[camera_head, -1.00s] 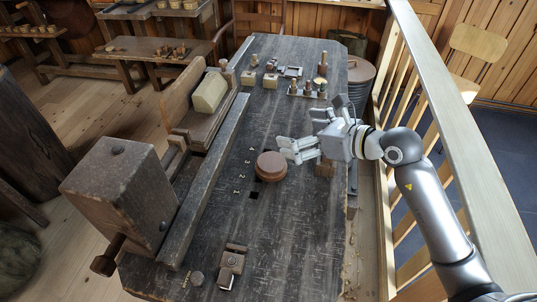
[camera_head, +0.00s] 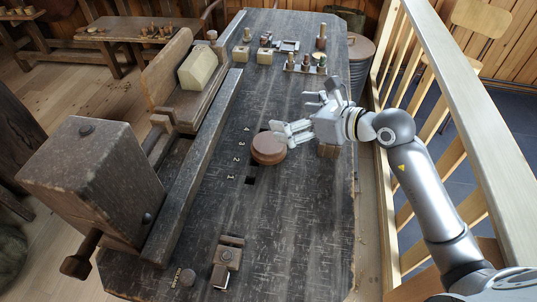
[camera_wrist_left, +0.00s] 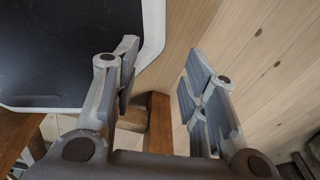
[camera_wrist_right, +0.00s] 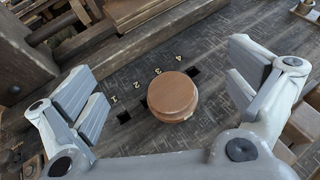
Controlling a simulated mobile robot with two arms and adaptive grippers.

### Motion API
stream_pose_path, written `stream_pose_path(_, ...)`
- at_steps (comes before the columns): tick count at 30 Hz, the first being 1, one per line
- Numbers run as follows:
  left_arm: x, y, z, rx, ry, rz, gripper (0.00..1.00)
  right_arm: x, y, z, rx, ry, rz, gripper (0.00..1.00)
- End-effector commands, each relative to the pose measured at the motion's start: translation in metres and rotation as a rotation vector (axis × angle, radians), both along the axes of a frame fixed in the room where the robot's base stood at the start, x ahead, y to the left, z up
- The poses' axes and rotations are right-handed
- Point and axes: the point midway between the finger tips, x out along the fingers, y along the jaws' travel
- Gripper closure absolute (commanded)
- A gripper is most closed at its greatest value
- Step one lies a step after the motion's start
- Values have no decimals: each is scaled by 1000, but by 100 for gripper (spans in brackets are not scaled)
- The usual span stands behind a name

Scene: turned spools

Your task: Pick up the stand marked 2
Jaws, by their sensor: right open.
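A round brown wooden spool (camera_head: 268,148) stands on the dark bench beside the painted numbers 2 (camera_head: 238,158) and 3 (camera_head: 242,143). I cannot tell which of the two it belongs to, and I see no mark on its top. My right gripper (camera_head: 308,112) is open just right of and behind the spool in the head view. In the right wrist view the spool (camera_wrist_right: 173,97) shows between the spread, empty fingers, apart from both. My left gripper (camera_wrist_left: 160,72) shows only in its own wrist view, open and empty.
The dark bench (camera_head: 215,215) has square holes beside the numbers. A wooden block (camera_head: 328,150) sits under the right gripper. A pale railing (camera_head: 465,120) runs along the right. The bench's front middle is largely bare.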

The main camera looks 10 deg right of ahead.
Motion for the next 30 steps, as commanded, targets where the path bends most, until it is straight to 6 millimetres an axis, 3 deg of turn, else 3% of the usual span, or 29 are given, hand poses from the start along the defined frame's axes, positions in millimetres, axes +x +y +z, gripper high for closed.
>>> stream_pose_path(1,4,0,-17,0,-5,0,60,0,0,-17,0,0,0,0)
stream_pose_path(5,11,-1,-28,-1,-16,0,60,0,0,-28,0,0,0,0)
stream_pose_path(11,14,-2,-29,-3,-21,-1,60,0,0,-46,2,5,0,0)
stream_pose_path(21,12,-2,-31,-3,-20,-1,60,-1,0,-110,2,4,-1,0)
stream_pose_path(30,10,-2,-28,-3,-15,-1,60,16,14,-117,3,0,0,0)
